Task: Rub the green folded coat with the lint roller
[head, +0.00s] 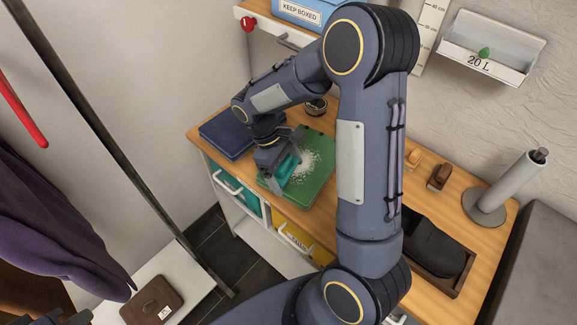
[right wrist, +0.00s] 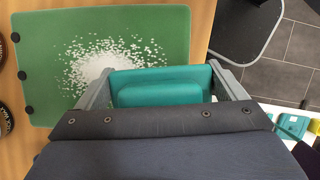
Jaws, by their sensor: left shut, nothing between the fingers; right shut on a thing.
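The green folded coat (head: 318,180) lies flat on the wooden top, with a patch of white specks on it. In the right wrist view the coat (right wrist: 50,60) shows dark round spots along its left edge. My left gripper (head: 75,319) is shut and empty at the bottom left edge, mostly cut off.
A dark blue folded item (head: 226,134) lies left of the coat. A grey roll on a stand (head: 512,182), brown blocks (head: 439,176) and a dark tray (head: 452,281) are to the right. A brown item (head: 152,303) lies on a white surface below. Purple cloth (head: 45,215) hangs left.

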